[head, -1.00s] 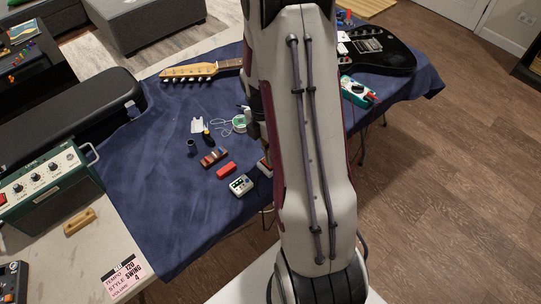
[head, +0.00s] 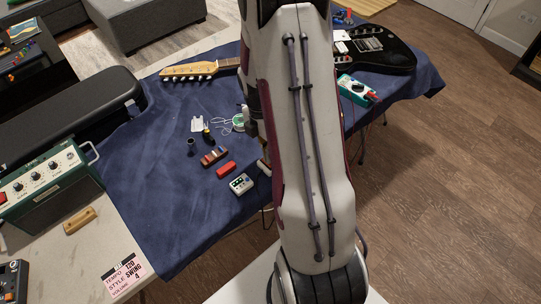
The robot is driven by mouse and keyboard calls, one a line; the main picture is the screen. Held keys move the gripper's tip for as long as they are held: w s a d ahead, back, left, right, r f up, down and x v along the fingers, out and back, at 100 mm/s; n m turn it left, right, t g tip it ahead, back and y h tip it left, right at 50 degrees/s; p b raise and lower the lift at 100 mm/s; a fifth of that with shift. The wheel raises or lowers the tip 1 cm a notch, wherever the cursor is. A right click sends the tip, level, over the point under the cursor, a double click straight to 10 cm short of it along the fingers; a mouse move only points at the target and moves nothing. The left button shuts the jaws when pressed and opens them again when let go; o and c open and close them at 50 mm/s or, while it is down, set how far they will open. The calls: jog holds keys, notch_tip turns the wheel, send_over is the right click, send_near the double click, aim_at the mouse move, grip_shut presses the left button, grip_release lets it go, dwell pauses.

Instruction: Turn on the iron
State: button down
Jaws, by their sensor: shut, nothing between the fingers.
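I cannot make out a soldering iron for certain. A teal device (head: 356,91) with a red part at its right end lies on the blue cloth, right of my arm; I cannot tell if it belongs to the iron. A small white box (head: 241,184) with dark buttons or a display lies on the cloth left of my arm. My arm stands across the middle of the head view and hides part of the table. My gripper is not visible.
The blue cloth (head: 150,190) covers the table. A guitar neck (head: 195,71), a brown block (head: 214,156), a red block (head: 226,169) and a green-rimmed spool (head: 239,122) lie left of my arm. A black guitar body (head: 385,55) is at right. A green amplifier (head: 45,185) stands at left.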

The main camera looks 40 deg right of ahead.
jog(key=shift+w+r, duration=0.15)
dwell(0.4)
jog(key=shift+w+r, duration=0.1)
jog(key=shift+r, duration=0.65)
notch_tip(320, 180, up, 12)
jog(key=w, duration=0.1)
jog(key=shift+w, duration=0.3)
jog(key=shift+r, duration=0.1)
jog(key=shift+s+r, duration=0.25)
jog(key=shift+s, duration=0.4)
jog(key=shift+s+f, duration=0.3)
jog(key=shift+f, duration=2)
jog(key=shift+s+f, duration=0.35)
jog(key=shift+f, duration=2)
jog(key=shift+s+f, duration=0.3)
jog(key=shift+f, duration=2)
